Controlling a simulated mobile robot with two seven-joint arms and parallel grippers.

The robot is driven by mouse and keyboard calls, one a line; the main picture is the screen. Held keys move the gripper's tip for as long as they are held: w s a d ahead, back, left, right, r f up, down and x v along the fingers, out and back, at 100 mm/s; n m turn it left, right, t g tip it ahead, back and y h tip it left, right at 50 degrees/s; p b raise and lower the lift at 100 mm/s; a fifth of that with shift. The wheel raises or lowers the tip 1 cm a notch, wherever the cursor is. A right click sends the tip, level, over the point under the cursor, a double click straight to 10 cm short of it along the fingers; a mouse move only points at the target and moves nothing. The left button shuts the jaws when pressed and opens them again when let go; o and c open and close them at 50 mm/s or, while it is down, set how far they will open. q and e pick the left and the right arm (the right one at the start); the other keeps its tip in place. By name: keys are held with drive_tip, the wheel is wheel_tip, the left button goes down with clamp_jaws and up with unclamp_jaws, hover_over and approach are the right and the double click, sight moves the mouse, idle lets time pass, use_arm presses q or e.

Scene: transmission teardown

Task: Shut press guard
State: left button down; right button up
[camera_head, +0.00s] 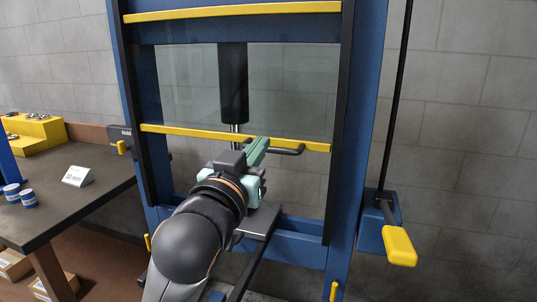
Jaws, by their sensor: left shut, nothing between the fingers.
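The press guard is a clear panel (290,95) between black side rails in the blue press frame (368,60). A yellow bar (190,133) runs along its lower edge, with a black handle (291,151) on it. The lower edge hangs above the press bed (262,219), leaving an open gap. My left gripper (260,147), green, is shut and empty. Its fingers overlap the yellow bar just beside the handle in this view; I cannot tell if they touch it. The gripper and arm hide part of the handle and bed. My right gripper is not in view.
A dark workbench (75,205) stands at left with a yellow block (35,133), a small sign (77,176) and blue-white cans (28,198). A yellow-ended lever (400,246) sticks out at the press's right. The black press ram (233,85) hangs behind the panel.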

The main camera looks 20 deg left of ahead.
use_arm(q)
drive_tip(key=r, duration=0.1)
hover_over(274, 145)
drive_tip(key=s+d, duration=0.2)
drive_tip(key=s, duration=0.3)
drive_tip(key=shift+s+a+r, duration=0.1)
drive_tip(key=shift+s+a, duration=0.05)
drive_tip(key=shift+a, duration=0.05)
drive_tip(key=f, duration=0.4)
drive_tip(key=shift+s+b, duration=0.3)
drive_tip(key=shift+s, duration=0.1)
